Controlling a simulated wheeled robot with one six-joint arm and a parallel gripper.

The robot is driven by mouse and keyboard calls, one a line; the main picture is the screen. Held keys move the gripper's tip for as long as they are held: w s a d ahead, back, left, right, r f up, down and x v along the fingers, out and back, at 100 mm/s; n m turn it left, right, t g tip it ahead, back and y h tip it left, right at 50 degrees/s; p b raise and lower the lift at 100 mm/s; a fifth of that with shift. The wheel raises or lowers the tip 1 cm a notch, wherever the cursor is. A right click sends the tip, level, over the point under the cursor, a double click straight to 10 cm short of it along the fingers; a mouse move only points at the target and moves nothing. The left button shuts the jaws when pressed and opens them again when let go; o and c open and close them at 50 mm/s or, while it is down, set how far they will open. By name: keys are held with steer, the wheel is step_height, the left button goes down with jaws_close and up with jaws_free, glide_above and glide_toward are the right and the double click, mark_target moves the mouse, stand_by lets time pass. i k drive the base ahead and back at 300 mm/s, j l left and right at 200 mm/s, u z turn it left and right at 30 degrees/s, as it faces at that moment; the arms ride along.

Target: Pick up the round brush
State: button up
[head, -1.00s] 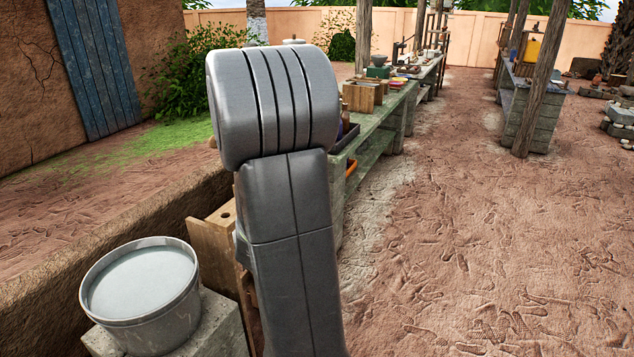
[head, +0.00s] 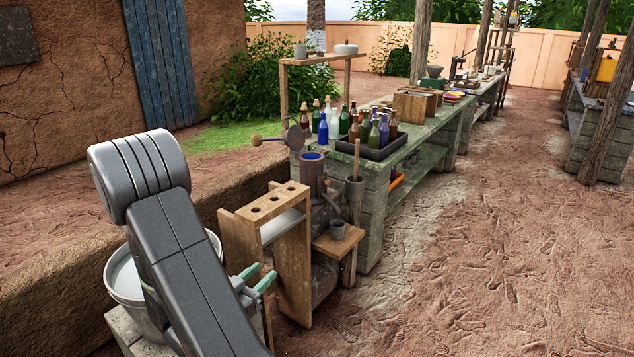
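I cannot make out a round brush for certain. A thin upright wooden handle (head: 356,158) stands in a grey cup (head: 355,188) on a post beside the stone bench; its lower end is hidden, so I cannot tell what tool it is. My gripper (head: 266,271) shows its two green-tipped fingers apart, with nothing visible between them. It is low in front of the wooden rack, well to the left of and below the cup. My arm hides part of the gripper's body.
The wooden rack (head: 268,208) with holes stands close to my gripper. A small shelf (head: 338,243) holds a little cup. Several bottles stand in a dark tray (head: 372,151) on the bench (head: 425,135). Ground on the right is clear.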

mark_target(358, 141)
steer(key=i+l+u, duration=0.35)
steer(key=l, duration=0.2)
steer(key=i+l+u, duration=0.35)
steer(key=l, duration=0.25)
steer(key=i+l+u, duration=0.2)
steer(key=l, duration=0.15)
steer(key=i+l, duration=0.15)
steer(key=l, duration=0.3)
steer(key=i+l, duration=0.1)
steer(key=l, duration=0.35)
steer(key=i+l, duration=0.15)
steer(key=l, duration=0.35)
steer(key=i+l+u, duration=0.1)
steer(key=l, duration=0.35)
steer(key=i+l, duration=0.1)
steer(key=l, duration=0.35)
steer(key=i+l, duration=0.1)
steer(key=l, duration=0.4)
